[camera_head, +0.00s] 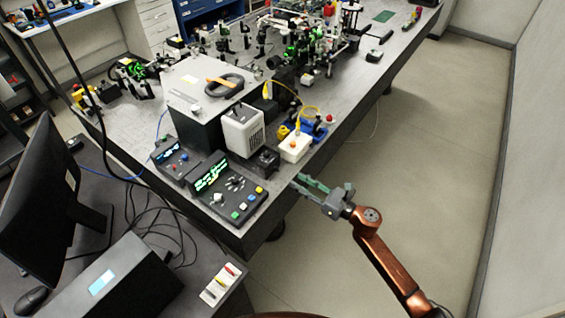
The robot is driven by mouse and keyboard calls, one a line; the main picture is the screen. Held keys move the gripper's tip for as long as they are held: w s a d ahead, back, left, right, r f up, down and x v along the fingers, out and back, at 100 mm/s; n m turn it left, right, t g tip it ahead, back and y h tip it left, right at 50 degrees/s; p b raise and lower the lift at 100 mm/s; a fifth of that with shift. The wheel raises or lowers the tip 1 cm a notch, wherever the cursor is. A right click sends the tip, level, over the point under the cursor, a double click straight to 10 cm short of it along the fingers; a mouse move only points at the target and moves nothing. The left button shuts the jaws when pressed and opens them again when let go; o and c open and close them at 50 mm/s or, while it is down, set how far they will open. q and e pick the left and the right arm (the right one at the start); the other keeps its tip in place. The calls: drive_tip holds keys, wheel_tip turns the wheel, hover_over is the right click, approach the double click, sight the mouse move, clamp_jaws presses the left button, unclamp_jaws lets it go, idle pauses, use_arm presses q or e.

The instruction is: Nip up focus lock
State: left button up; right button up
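My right gripper (298,183) reaches in from the lower right. Its fingers point left, at the right edge of the optical bench (134,125). The fingers look parted, with nothing between them. Near it on the bench are a small black block with a round front (264,161) and a white box with a red button (296,147). I cannot pick out the focus lock for certain at this size; the far optical mounts (307,47) are small and crowded. My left gripper is not in view.
A control box with coloured buttons (228,190) sits at the bench's near corner. A white-faced unit (243,130) and a large grey box (205,85) stand behind it. A monitor (45,200) and cables occupy the left desk. The floor at right is clear.

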sight(282, 178)
drive_tip(key=shift+n, duration=0.5)
drive_tip(key=shift+s+r+x, duration=0.1)
drive_tip(key=shift+r+x, duration=0.05)
drive_tip(key=shift+x, duration=1.85)
drive_tip(key=shift+s+r+x, duration=0.15)
drive_tip(key=shift+x, duration=1.8)
drive_tip(key=shift+a, duration=0.2)
drive_tip(key=shift+c, duration=0.4)
clamp_jaws()
